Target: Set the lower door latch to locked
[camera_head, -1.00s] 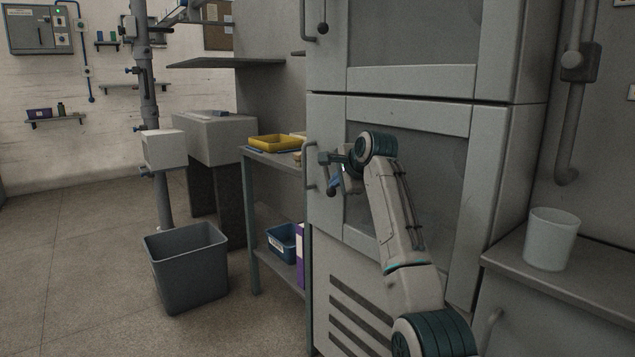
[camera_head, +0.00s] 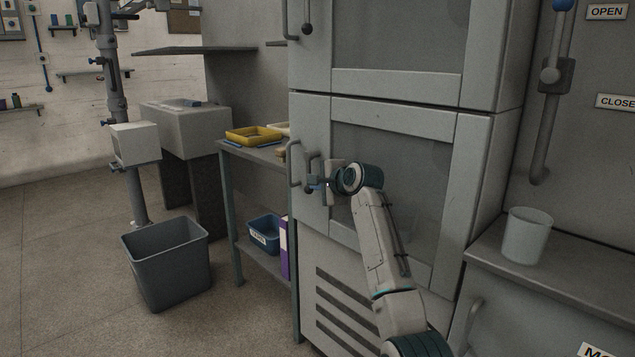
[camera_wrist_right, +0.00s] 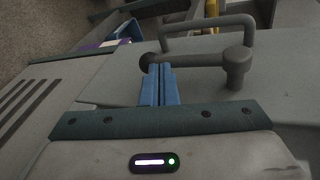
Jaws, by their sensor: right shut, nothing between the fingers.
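The lower cabinet door (camera_head: 388,190) is closed flush in the head view. Its grey lower door latch shows large in the wrist view (camera_wrist_right: 205,60). It has a round pivot and a lever with a dark ball end. The lever runs left in that view, toward the vent side, so it hangs down the door. My right gripper (camera_head: 317,186) is at the latch. Its blue fingers (camera_wrist_right: 157,72) are shut and empty, with their tips at the lever near the ball end. I cannot tell whether they touch it. My left gripper is not in view.
A fixed door handle (camera_head: 292,163) stands just left of the latch, close to my fingers. A side table (camera_head: 228,195) with a yellow tray (camera_head: 254,135) and a grey bin (camera_head: 167,265) are left. A white cup (camera_head: 527,236) stands on the right counter.

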